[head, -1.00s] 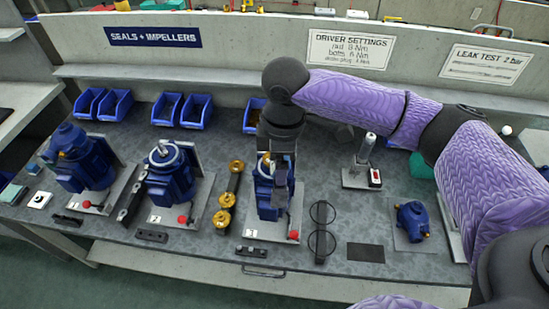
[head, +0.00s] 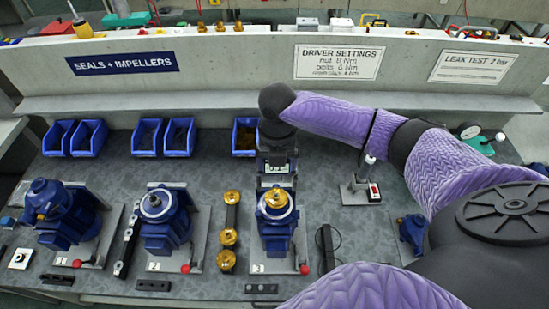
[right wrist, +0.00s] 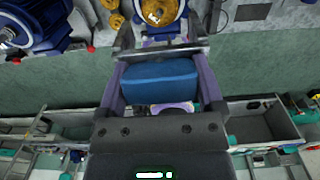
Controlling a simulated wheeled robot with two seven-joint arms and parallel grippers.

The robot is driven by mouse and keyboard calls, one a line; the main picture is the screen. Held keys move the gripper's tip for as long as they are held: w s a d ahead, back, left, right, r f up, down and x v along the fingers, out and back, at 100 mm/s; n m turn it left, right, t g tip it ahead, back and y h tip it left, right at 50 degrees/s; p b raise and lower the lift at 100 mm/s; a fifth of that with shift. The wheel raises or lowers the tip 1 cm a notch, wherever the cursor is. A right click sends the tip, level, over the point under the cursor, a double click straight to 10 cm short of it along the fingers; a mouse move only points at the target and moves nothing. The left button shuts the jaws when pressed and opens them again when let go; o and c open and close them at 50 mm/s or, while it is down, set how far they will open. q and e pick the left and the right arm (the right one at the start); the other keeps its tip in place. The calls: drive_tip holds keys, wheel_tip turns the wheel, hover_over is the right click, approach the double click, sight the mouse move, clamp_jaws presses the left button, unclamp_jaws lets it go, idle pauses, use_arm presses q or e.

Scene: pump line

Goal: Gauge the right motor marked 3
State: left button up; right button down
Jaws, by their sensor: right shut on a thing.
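The motor marked 3 (head: 275,228) stands upright on its plate, third from the left on the bench, with a brass-coloured round part (head: 276,203) on top. Its top also shows at the upper edge of the right wrist view (right wrist: 160,10). My right gripper (head: 276,182) is just behind the motor, apart from it as far as I can tell. In the right wrist view the gripper is shut on a blue block (right wrist: 160,82), probably the gauge. The block cannot be made out in the head view. My left gripper is not in view.
Motors 1 (head: 62,215) and 2 (head: 166,220) stand to the left. A stand with several brass parts (head: 230,232) is close left of motor 3. Blue bins (head: 180,137) line the back.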

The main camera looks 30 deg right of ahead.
wheel_tip(320, 180, down, 8)
drive_tip(key=b, duration=0.6)
drive_tip(key=shift+f, duration=0.1)
drive_tip(key=shift+f+b, duration=0.4)
drive_tip(key=shift+r, duration=0.1)
drive_tip(key=shift+p, duration=0.35)
idle(0.3)
drive_tip(key=shift+f, duration=0.2)
